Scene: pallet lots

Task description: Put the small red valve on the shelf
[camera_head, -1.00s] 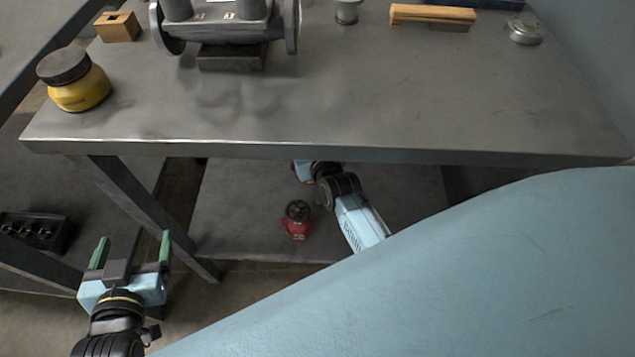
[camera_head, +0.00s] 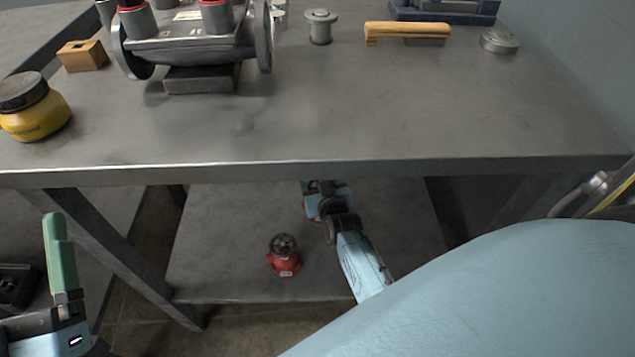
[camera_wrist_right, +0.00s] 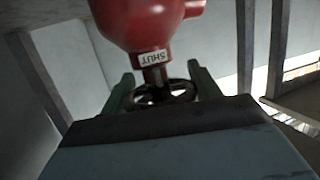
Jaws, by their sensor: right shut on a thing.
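One red valve (camera_head: 284,262) with a dark handwheel stands upright on the lower shelf (camera_head: 222,245) under the bench. A second red valve (camera_head: 311,206) shows only in part beside my right gripper (camera_head: 322,188), under the bench top's front edge. In the right wrist view, the fingers of my right gripper (camera_wrist_right: 160,85) are shut on the dark handwheel of a red valve (camera_wrist_right: 145,25), with a label reading SHUT upside down. I cannot tell whether it touches the shelf. My left gripper (camera_head: 60,255) is open and empty at the left edge, with one green finger in view.
The bench top (camera_head: 300,125) lies above the lower shelf, its front edge overhanging. It bears a yellow jar (camera_head: 35,115), a wooden block (camera_head: 83,56), a large grey flanged valve (camera_head: 190,45), a brush (camera_head: 408,30) and a round metal part (camera_head: 499,42). A bench leg (camera_head: 110,250) stands at the left.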

